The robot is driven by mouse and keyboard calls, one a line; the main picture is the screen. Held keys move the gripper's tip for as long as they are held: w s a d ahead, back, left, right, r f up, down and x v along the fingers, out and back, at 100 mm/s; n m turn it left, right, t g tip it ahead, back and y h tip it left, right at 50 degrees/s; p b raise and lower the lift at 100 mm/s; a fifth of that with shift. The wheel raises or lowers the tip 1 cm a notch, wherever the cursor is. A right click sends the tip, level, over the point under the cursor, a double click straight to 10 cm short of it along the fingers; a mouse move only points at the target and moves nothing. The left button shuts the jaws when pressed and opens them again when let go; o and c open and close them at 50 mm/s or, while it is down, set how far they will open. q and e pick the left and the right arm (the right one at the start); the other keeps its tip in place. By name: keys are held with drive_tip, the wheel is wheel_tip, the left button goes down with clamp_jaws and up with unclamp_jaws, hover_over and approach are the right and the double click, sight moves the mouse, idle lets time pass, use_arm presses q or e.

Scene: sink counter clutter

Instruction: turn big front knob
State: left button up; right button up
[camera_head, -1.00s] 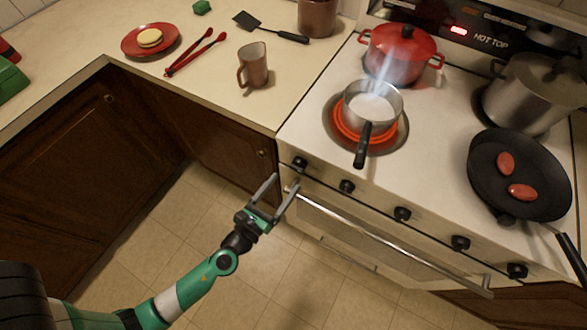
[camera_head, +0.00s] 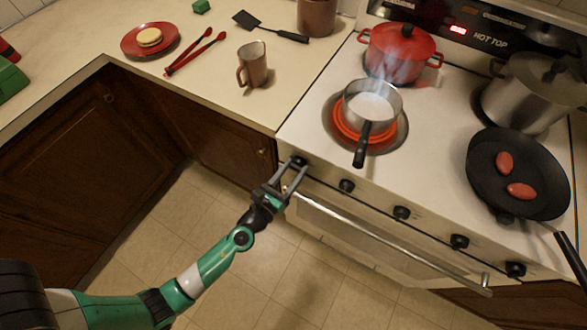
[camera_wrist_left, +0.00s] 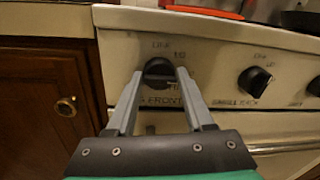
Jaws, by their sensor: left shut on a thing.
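The big front knob (camera_wrist_left: 158,76) is a black dial at the left end of the stove's front panel, with the word FRONT partly readable below it. In the left wrist view my left gripper (camera_wrist_left: 160,80) has one finger on each side of this knob and is shut on it. The head view shows my left gripper (camera_head: 291,168) reaching up to the same knob (camera_head: 299,161), partly covering it. The fingertips lie against the knob's sides. My right gripper is not in view.
Several more black knobs line the panel, the nearest being a second knob (camera_wrist_left: 255,80). The oven handle (camera_head: 390,245) runs below. A steaming saucepan (camera_head: 372,108) stands on a glowing burner, its handle pointing forward. A frying pan (camera_head: 480,180) holds two sausage-like pieces.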

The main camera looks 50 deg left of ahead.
use_arm(q)
clamp_jaws()
drive_tip(key=shift+f, duration=0.1)
drive_tip(key=n+b, duration=0.2)
drive_tip(key=n, duration=0.1)
drive_tip(key=shift+f+n+b, duration=0.15)
drive_tip(key=shift+n+b, duration=0.15)
drive_tip(key=shift+n, duration=0.1)
drive_tip(key=n+b, duration=0.3)
drive_tip(key=n, duration=0.2)
drive_tip(key=shift+f+n+y, duration=0.1)
drive_tip(key=shift+n+y, duration=0.2)
drive_tip(key=n+b, duration=0.3)
drive_tip(key=n, duration=0.1)
drive_tip(key=shift+f+n+y, duration=0.1)
drive_tip(key=shift+n+y, duration=0.2)
drive_tip(key=shift+n, duration=0.1)
drive_tip(key=shift+n+b, duration=1.3)
drive_tip(key=shift+n, duration=1)
drive_tip(key=shift+y, duration=0.3)
